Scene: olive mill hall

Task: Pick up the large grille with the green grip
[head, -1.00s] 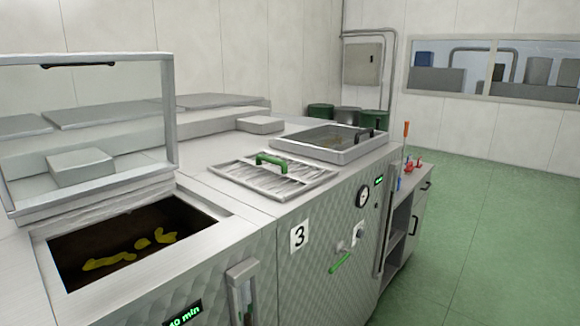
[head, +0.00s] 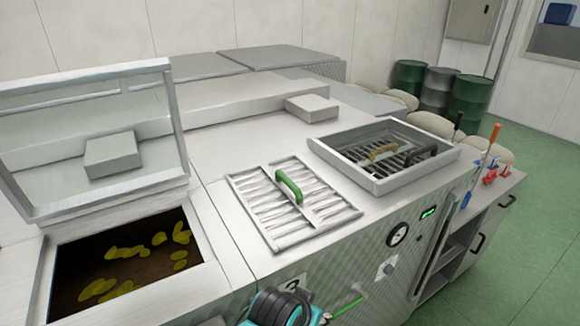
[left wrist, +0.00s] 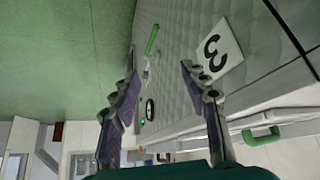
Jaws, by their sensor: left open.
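The large grille (head: 263,211) lies flat on the steel top between the open bin and the sunken tray. Its green grip (head: 289,186) stands up across its middle. In the left wrist view the green grip (left wrist: 262,135) shows at the lower right, with the grille seen edge-on and mostly cut off. My left gripper (left wrist: 159,66) is open and empty, its fingers in front of the machine's patterned front. In the head view a teal and black part of my arm shows at the bottom edge, below the grille; its fingers are hidden or out of frame. My right gripper is not in view.
An open bin (head: 215,262) with yellow patches inside and a raised lid is on the left. A tray (head: 372,181) with grilles with dark and tan grips is on the right. A green lever (head: 347,308) sticks out of the front. Tools stand on the right side counter (head: 498,192).

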